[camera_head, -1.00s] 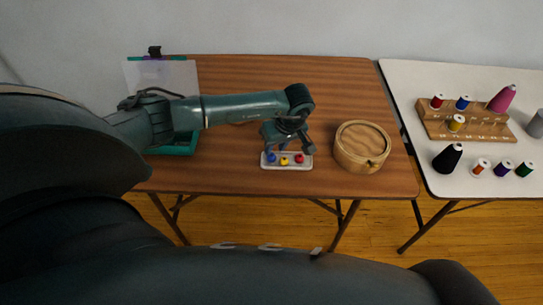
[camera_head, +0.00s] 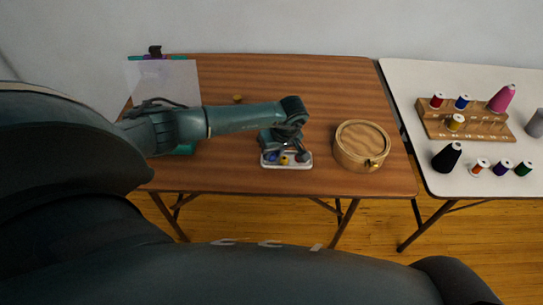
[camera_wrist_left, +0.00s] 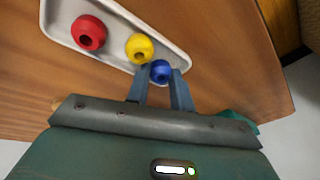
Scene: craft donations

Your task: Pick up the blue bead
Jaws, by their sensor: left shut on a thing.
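The blue bead (camera_wrist_left: 160,71) sits between the two fingertips of my left gripper (camera_wrist_left: 161,78) in the left wrist view. The fingers are shut on it. The blue bead (camera_head: 271,156) also shows in the head view, low at the white tray (camera_head: 288,167); I cannot tell whether it touches the tray. In the wrist view the yellow bead (camera_wrist_left: 139,47) is close beside the blue one. The red bead (camera_wrist_left: 89,33) lies farther left in the tray. My left gripper (camera_head: 284,153) covers part of the tray in the head view. My right gripper is not in view.
A round wooden box (camera_head: 361,146) stands right of the tray. A teal tray (camera_head: 184,149) and a clipboard (camera_head: 165,82) are at the left, partly behind my arm. A small yellowish thing (camera_head: 238,98) lies behind my arm. The white table (camera_head: 400,100) holds thread spools.

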